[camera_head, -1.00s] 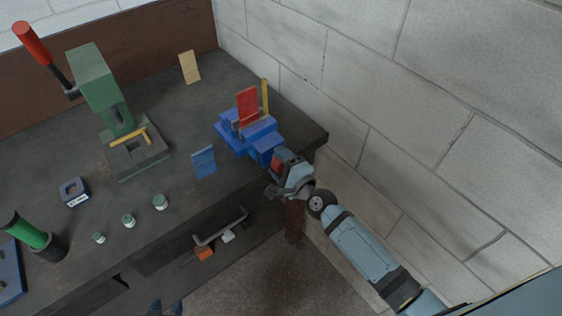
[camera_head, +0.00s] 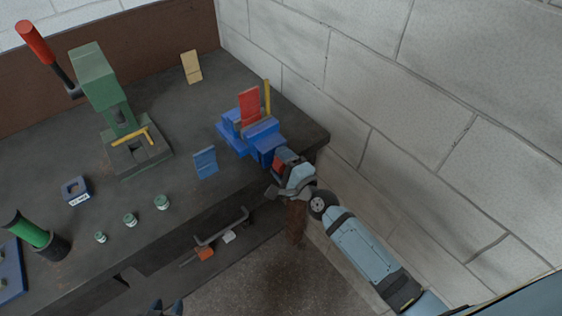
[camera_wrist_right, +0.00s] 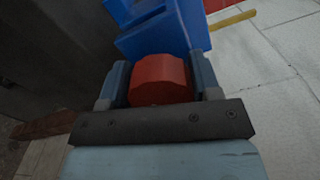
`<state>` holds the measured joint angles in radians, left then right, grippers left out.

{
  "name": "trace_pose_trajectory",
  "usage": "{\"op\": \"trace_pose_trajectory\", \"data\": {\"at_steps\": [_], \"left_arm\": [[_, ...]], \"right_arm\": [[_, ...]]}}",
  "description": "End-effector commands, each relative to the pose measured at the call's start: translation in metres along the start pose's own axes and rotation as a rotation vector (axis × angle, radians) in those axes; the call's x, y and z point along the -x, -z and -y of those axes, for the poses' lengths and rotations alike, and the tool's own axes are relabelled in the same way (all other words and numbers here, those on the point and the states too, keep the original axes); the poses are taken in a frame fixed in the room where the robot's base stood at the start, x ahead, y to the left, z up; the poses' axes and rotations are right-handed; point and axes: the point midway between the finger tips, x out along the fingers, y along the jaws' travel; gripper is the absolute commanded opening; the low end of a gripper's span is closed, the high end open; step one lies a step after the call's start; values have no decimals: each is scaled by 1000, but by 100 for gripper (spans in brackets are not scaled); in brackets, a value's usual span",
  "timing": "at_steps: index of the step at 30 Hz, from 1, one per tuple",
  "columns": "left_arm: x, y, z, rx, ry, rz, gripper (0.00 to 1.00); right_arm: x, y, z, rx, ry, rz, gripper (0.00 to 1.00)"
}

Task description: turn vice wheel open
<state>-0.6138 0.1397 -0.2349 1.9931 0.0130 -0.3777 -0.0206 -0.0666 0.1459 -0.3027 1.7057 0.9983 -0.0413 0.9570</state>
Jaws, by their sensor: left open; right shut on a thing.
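The blue vice (camera_head: 238,134) sits at the right end of the bench, with an upright red plate (camera_head: 250,106) in its jaws. The red vice wheel (camera_wrist_right: 160,79) shows in the right wrist view between the two fingers of my right gripper (camera_wrist_right: 163,82), in front of the blue vice body (camera_wrist_right: 165,30). My right gripper (camera_head: 283,166) is shut on the wheel at the vice's front end; in the head view it hides most of the wheel. The tips of my left gripper (camera_head: 166,306) show at the bottom edge, apart and empty.
A yellow bar (camera_head: 267,97) stands behind the red plate. A green press (camera_head: 101,88) stands further left. A block wall (camera_head: 400,110) rises close on the right.

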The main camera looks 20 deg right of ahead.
Motion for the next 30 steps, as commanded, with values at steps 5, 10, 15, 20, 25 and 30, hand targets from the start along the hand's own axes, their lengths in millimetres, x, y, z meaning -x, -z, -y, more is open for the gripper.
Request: {"op": "trace_pose_trajectory", "data": {"at_steps": [5, 10, 15, 20, 25, 30], "left_arm": [[0, 0, 0, 0, 0, 0, 43], [0, 0, 0, 0, 0, 0, 43], [0, 0, 0, 0, 0, 0, 43], [0, 0, 0, 0, 0, 0, 43], [-1, -2, 0, 0, 0, 0, 43], [-4, -6, 0, 0, 0, -1, 43]], "right_arm": [[0, 2, 3, 2, 6, -3, 34], [0, 2, 3, 2, 6, -3, 69], [0, 1, 2, 1, 3, -2, 82], [1, 1, 0, 1, 1, -2, 82], [15, 2, -1, 1, -1, -2, 82], [50, 2, -3, 1, -2, -2, 82]]}}
